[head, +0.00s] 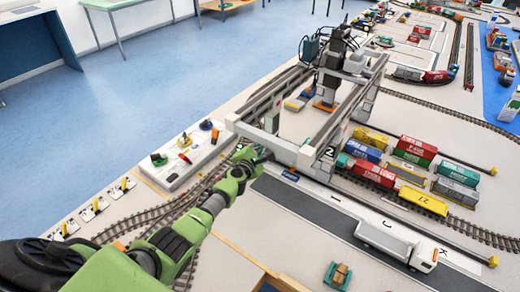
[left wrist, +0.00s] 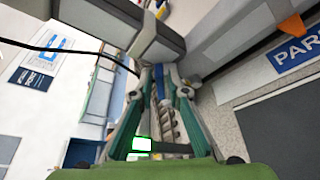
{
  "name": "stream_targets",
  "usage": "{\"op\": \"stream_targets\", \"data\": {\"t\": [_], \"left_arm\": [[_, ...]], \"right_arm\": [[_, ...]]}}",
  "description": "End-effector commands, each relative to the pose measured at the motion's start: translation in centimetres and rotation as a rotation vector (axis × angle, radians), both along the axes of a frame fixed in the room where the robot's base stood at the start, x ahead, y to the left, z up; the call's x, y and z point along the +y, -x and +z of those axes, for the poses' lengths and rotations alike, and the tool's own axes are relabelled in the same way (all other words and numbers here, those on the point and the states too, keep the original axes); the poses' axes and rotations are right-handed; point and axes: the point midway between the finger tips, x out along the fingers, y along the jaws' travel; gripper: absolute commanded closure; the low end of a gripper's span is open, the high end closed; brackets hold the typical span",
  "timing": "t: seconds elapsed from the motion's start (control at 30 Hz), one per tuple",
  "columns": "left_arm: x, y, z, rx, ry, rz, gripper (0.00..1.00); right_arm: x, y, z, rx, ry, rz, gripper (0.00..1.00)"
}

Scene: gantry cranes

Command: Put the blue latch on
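My left gripper (head: 252,156) reaches in from the left to the near end of the grey gantry crane (head: 298,155). In the left wrist view my left gripper (left wrist: 160,72) has its two fingers close together on either side of a narrow blue piece (left wrist: 160,84), which may be the blue latch. I cannot tell whether the fingers touch it or grip it. Its upper end is near the crane's grey beam (left wrist: 105,22). In the head view my gripper hides this spot, so the latch's position cannot be read there. My right gripper is not in view.
A white control panel (head: 160,177) with coloured levers stands left of the gripper. Rail tracks (head: 150,217) run nearby. Colourful containers (head: 373,173) and a white truck (head: 397,243) are to the right. A blue parking sign (left wrist: 297,54) lies beside the crane.

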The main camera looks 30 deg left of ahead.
Motion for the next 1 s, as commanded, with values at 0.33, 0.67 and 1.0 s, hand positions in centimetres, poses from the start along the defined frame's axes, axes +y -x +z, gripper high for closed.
{"op": "stream_targets", "data": {"t": [0.33, 0.67, 1.0], "left_arm": [[0.0, -0.1, 0.1, -0.001, 0.000, -0.001, 1.00], [-0.2, 0.0, -0.2, -0.003, -0.021, -0.001, 1.00], [-1.0, 0.1, -1.7, -0.029, -0.208, -0.001, 1.00]], "right_arm": [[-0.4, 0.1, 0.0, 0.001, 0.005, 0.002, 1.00], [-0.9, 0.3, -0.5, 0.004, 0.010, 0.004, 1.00], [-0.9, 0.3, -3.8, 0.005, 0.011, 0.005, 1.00]]}}
